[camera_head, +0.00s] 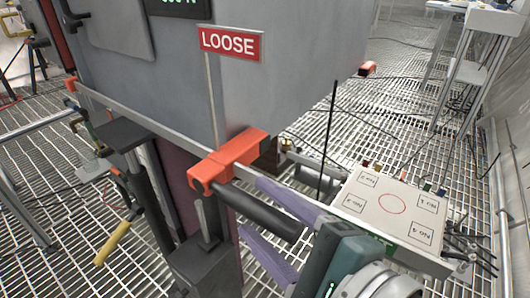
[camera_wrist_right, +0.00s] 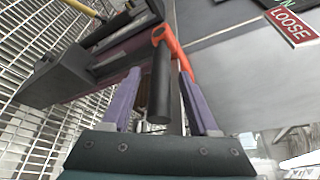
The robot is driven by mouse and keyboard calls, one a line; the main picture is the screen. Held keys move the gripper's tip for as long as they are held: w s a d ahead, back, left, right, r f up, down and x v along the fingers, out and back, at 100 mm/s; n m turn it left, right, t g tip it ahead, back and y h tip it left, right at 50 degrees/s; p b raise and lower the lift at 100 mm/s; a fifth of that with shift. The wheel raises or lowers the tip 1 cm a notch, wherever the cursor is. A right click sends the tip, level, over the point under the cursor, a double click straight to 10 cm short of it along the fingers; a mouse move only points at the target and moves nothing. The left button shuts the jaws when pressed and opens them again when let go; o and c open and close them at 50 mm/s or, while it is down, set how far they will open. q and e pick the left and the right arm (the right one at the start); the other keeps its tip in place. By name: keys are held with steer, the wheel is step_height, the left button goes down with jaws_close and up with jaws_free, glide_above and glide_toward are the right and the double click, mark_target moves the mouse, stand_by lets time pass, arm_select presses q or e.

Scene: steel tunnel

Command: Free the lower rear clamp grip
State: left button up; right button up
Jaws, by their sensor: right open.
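An orange clamp (camera_head: 228,160) sits on the pale bar along the lower edge of the grey cabinet, under a red LOOSE sign (camera_head: 231,42). Its black grip (camera_head: 262,213) points toward my right arm. My right gripper (camera_head: 250,205) is open, with its purple fingers on either side of the grip. In the right wrist view, the black grip (camera_wrist_right: 160,85) stands between the two fingers of my right gripper (camera_wrist_right: 160,85), with visible gaps; the orange clamp (camera_wrist_right: 168,42) is beyond. My left gripper is not in view.
A labelled box (camera_head: 385,210) with a red circle and cables stands at the right. A yellow handle (camera_head: 112,243) hangs at the lower left. A dark steel bracket (camera_head: 200,250) stands below the clamp. The floor is metal grating (camera_head: 320,130). A white table (camera_head: 470,60) is at the back right.

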steer(key=shift+c, duration=0.3)
jaws_close()
stand_by(1.1)
